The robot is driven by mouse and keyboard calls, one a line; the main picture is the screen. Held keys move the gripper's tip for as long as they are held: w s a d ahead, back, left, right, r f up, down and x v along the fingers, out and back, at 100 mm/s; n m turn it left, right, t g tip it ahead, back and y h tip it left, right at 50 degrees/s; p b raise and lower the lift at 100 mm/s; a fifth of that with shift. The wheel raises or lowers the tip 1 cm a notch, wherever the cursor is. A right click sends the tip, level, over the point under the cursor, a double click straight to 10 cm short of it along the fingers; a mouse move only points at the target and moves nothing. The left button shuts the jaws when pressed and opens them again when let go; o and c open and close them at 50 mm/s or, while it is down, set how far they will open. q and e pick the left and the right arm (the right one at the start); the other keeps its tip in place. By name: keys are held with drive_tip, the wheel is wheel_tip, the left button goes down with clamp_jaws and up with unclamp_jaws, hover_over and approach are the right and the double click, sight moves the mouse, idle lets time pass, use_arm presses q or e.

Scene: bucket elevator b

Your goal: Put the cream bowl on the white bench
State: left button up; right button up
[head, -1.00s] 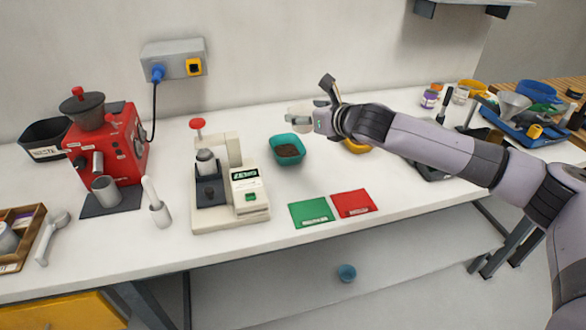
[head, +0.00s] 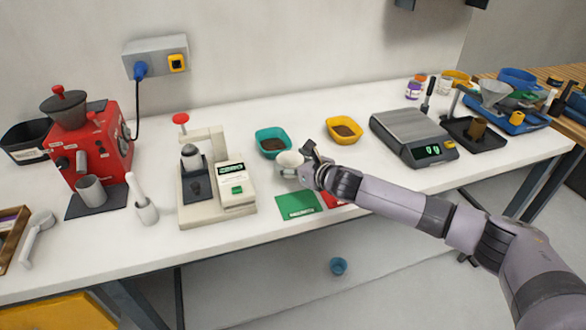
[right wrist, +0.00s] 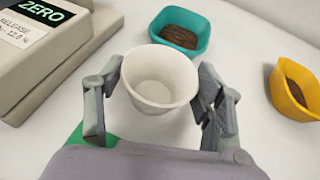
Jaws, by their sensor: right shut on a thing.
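The cream bowl (right wrist: 160,82) is between the two fingers of my right gripper (right wrist: 160,100) in the right wrist view, upright and empty inside. My right gripper (head: 296,170) is shut on it. In the head view the cream bowl (head: 289,160) shows just beyond the fingers, over the white bench (head: 330,112), in front of the teal bowl. Whether its base touches the bench cannot be told. My left gripper is in neither view.
A teal bowl (head: 272,142) and a yellow bowl (head: 344,130) hold brown grounds. A moisture meter (head: 215,180) stands to the left. A green mat (head: 297,205) and a partly hidden red mat (head: 338,198) lie in front. A grey scale (head: 413,137) stands to the right.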

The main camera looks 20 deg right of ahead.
drive_tip(key=shift+f, duration=0.95)
drive_tip(key=shift+f, duration=0.2)
drive_tip(key=o, duration=1.2)
drive_tip(key=shift+o, duration=0.2)
drive_tip(key=shift+r, duration=0.15)
drive_tip(key=shift+s+d+r, duration=0.1)
drive_tip(key=shift+s, duration=0.1)
drive_tip(key=b+v, duration=0.1)
drive_tip(key=v, duration=1)
drive_tip(key=shift+s+r, duration=0.15)
drive_tip(key=shift+s, duration=0.15)
